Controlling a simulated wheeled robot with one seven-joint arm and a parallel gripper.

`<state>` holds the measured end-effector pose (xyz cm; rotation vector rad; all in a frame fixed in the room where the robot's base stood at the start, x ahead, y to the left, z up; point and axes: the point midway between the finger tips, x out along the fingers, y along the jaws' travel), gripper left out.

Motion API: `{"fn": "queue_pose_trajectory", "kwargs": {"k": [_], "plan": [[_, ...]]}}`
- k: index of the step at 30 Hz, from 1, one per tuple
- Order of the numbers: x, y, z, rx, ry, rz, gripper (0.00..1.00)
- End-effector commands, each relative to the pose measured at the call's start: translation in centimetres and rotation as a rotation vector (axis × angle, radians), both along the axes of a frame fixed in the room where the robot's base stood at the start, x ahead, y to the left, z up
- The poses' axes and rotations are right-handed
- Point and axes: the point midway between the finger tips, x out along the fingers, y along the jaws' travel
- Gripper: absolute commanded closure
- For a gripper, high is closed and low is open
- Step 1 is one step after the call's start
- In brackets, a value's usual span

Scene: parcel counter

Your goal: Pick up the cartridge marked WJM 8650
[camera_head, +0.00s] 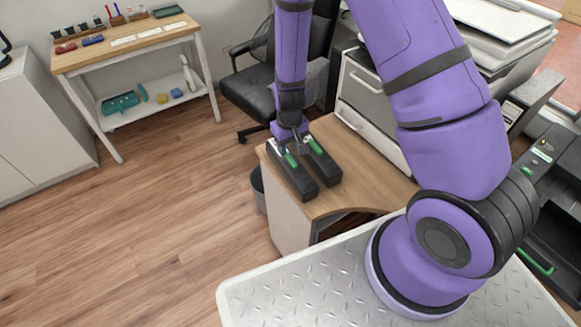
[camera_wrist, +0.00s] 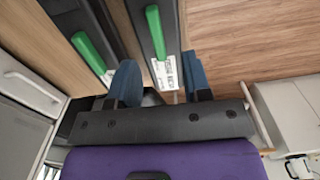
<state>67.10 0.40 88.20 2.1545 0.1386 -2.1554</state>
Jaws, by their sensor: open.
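Two long black cartridges with green handles lie side by side on the wooden desk. In the head view, the left cartridge (camera_head: 301,184) is below my gripper (camera_head: 287,146) and the right cartridge (camera_head: 327,170) is beside it. In the wrist view, my gripper (camera_wrist: 162,84) is open. Its blue fingertips are on either side of the labelled end of one cartridge (camera_wrist: 137,22), apparently the left one of the head view. That cartridge's white label (camera_wrist: 166,72) has print too small to read surely. The other cartridge (camera_wrist: 78,14) is to the left, its label mostly hidden by a finger.
The desk (camera_head: 368,180) has bare wood in front of a grey drawer unit (camera_head: 368,90). A dark bin (camera_head: 258,188) stands beside the desk and a black office chair (camera_head: 268,88) behind it. A workbench (camera_head: 125,45) with small items is at the far left.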

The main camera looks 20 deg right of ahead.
Motion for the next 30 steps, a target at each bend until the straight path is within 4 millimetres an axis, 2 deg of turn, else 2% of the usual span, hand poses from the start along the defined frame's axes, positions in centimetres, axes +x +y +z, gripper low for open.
{"fn": "queue_pose_trajectory", "kwargs": {"k": [5, 15, 26, 30], "plan": [[0.0, -0.1, -0.9, 0.0, 0.001, -0.001, 0.55], [0.0, -0.3, -4.9, 0.0, 0.001, 0.0, 0.55], [0.1, -0.3, -5.5, 0.0, 0.0, 0.0, 0.55], [0.1, -0.3, -5.5, 0.0, 0.0, 0.0, 0.88]]}}
